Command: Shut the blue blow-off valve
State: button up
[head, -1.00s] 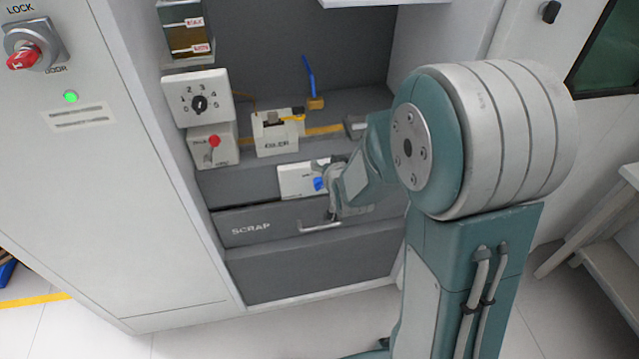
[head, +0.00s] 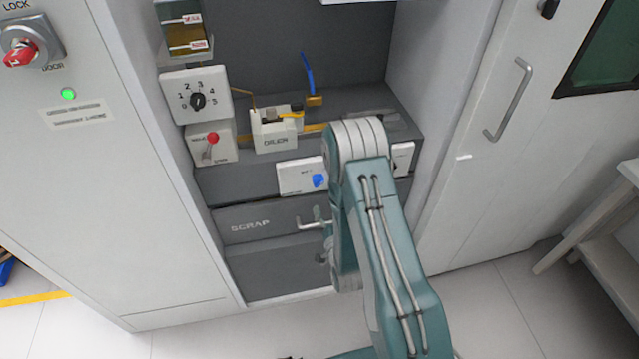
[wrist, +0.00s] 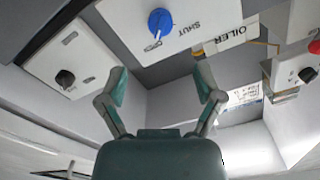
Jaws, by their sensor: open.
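The blue valve knob (head: 319,180) sits on a white plate (head: 296,176) low in the station. In the wrist view the round blue knob (wrist: 160,22) shows close up, with the word SHUT printed to its right and a white pointer tip at its lower left. My gripper (wrist: 160,84) is open and empty. Its two fingers stand apart below the knob in the wrist view, not touching it. In the head view my arm hides most of the gripper.
The SCRAP drawer (head: 250,226) lies below the plate. The oiler box (head: 273,134) and a blue lever (head: 308,76) on a brass fitting stand behind. A numbered dial (head: 197,97) and a red-tipped switch (head: 212,140) are at left. A plate with a black knob (wrist: 66,78) is beside the valve.

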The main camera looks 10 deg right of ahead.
aim_at(320, 185)
jog(key=w, duration=1)
jog(key=shift+w, duration=0.3)
jog(key=shift+c, duration=0.3)
jog(key=c, duration=1.1)
